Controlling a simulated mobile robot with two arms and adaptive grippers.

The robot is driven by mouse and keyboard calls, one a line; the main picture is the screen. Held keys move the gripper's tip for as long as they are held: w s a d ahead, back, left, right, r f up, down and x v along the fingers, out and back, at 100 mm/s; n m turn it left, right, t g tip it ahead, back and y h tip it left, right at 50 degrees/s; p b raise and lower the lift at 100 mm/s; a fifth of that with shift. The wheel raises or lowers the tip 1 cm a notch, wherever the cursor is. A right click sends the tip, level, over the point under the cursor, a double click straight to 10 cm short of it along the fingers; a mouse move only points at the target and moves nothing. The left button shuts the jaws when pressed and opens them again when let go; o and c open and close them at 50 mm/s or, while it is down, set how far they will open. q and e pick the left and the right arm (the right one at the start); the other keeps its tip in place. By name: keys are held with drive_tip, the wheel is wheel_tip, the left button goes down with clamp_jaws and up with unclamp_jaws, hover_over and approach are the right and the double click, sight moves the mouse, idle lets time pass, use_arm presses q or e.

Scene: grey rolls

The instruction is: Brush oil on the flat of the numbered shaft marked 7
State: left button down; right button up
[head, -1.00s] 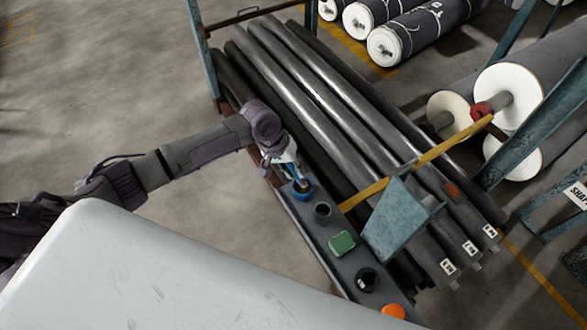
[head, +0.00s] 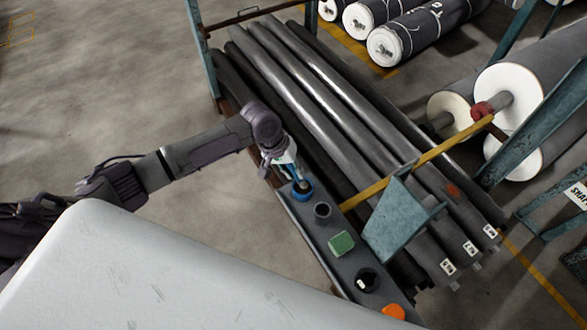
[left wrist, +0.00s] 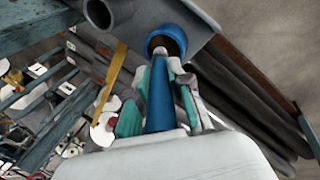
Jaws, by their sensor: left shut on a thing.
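My left gripper (head: 284,166) is shut on a blue-handled brush at the near ledge. In the left wrist view, its green-padded fingers (left wrist: 157,88) are on either side of the blue handle (left wrist: 158,108). The brush points at a blue pot (head: 302,194) with a dark brown inside. The pot also shows in the left wrist view (left wrist: 190,36); the brush's tip is at its mouth, and its bristles are not clear. Long dark shafts (head: 310,95) lie side by side on the rack. Several have white end tags (head: 448,266), too small to read surely. My right gripper is not in view.
The grey ledge also holds a grey cup (head: 322,211), a green block (head: 341,243), a black pot (head: 366,280) and an orange item (head: 392,311). A yellow bar (head: 415,160) and a teal bracket (head: 395,222) cross above the shafts.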

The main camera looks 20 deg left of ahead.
use_arm(q)
drive_tip(key=shift+f, duration=0.35)
idle(0.9)
drive_tip(key=shift+s+f, duration=0.1)
drive_tip(key=shift+f, duration=0.05)
idle(1.0)
drive_tip(key=shift+p, duration=0.35)
drive_tip(key=shift+r, duration=0.3)
wheel_tip(320, 180, up, 4)
drive_tip(key=p, duration=0.5)
drive_tip(key=shift+r, duration=0.15)
drive_tip(key=shift+r+p, duration=0.2)
drive_tip(key=shift+p, duration=0.1)
drive_tip(key=shift+r, duration=0.95)
